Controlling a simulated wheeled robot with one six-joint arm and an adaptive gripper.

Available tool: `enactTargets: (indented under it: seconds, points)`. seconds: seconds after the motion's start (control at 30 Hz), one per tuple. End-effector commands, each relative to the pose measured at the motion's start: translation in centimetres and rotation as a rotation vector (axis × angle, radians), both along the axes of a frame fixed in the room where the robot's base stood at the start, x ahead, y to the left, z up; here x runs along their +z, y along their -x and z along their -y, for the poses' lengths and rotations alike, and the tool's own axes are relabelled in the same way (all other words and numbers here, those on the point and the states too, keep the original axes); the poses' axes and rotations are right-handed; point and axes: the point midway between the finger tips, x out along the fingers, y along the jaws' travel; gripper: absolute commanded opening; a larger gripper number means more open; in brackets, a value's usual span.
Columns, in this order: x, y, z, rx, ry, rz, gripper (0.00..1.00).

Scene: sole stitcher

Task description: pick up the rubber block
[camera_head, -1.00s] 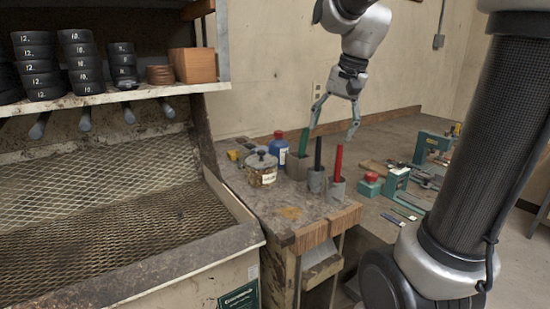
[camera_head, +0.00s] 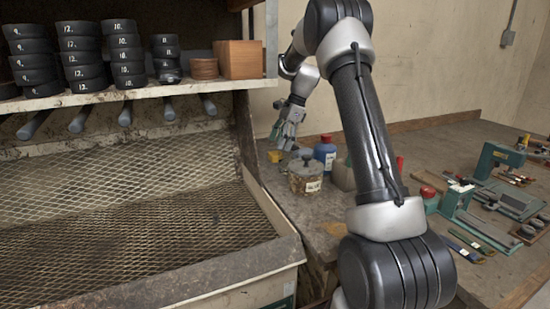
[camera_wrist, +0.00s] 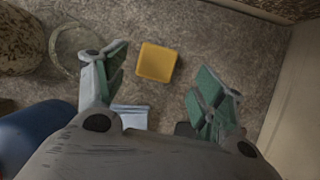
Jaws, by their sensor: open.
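A small yellow block (camera_wrist: 157,62), which looks like the rubber block, lies on the worn bench top in the wrist view. In the head view the yellow block (camera_head: 275,156) shows at the bench's back left, below my gripper (camera_head: 283,138). My gripper (camera_wrist: 160,84) is open and empty in the wrist view. The block shows between its two fingertips, nearer the left one, and none of it is hidden there. The gripper points down over the block; I cannot tell the exact height.
A glass jar (camera_head: 305,174) and a blue bottle (camera_head: 325,152) stand close to the right of the block. A pale flat piece (camera_wrist: 130,116) lies near it in the wrist view. A wire-mesh tray (camera_head: 130,195) and a shelf (camera_head: 140,93) lie to the left.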

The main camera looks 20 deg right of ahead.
Motion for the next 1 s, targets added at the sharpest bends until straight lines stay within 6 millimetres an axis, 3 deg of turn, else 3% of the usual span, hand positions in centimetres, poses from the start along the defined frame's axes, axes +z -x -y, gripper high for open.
enactTargets:
  seconds: [0.2, 0.5, 0.8, 1.0]
  points:
    - [-3.0, 0.2, -1.5, 0.002, -0.001, -0.001, 0.70]
    - [-3.6, 0.1, -1.7, 0.001, 0.000, 0.000, 0.70]
    - [-3.6, 0.1, -1.7, 0.002, 0.000, 0.001, 0.20]
    - [-3.6, 0.1, -1.6, 0.002, 0.000, 0.001, 0.20]
